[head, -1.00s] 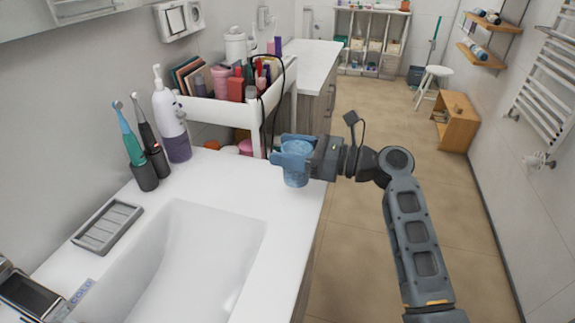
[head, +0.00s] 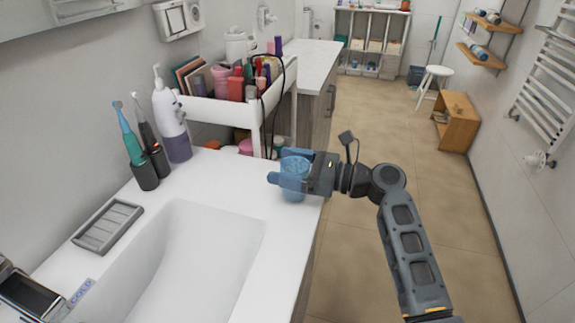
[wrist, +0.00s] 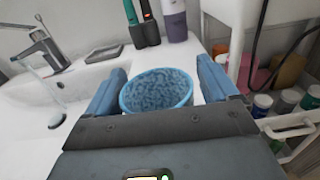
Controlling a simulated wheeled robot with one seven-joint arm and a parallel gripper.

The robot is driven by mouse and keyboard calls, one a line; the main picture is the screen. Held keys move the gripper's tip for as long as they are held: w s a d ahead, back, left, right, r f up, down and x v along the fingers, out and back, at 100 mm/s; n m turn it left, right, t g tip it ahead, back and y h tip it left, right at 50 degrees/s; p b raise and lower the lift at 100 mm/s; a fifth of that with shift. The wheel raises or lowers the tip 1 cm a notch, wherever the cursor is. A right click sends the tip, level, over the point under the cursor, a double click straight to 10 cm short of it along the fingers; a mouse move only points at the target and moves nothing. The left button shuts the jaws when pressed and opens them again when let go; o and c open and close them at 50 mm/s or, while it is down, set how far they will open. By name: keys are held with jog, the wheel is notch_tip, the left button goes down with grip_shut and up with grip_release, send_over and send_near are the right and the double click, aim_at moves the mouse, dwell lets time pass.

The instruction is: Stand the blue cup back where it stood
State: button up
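The blue cup (head: 294,195) is upright on the white counter, close to its right edge beyond the basin. My gripper (head: 291,169) reaches in from the right at cup height, with its blue fingers on either side of the cup. In the wrist view the cup (wrist: 157,92) shows its open rim and patterned inside. The gripper (wrist: 160,88) looks open there, with a narrow strip of white counter between the cup and the right finger. The near finger hides part of the cup's side in the head view.
A white cart (head: 225,110) full of cosmetics stands just beyond the counter. A pump bottle (head: 171,115), toothbrushes in holders (head: 145,176) and a grey soap dish (head: 107,226) line the wall side. The counter around the cup is clear.

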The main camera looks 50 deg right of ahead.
jog(key=shift+o, duration=0.3)
jog(key=shift+r, duration=0.1)
jog(key=b+v, duration=0.1)
jog(key=v, duration=1.1)
jog(key=shift+c, duration=0.3)
dwell(0.9)
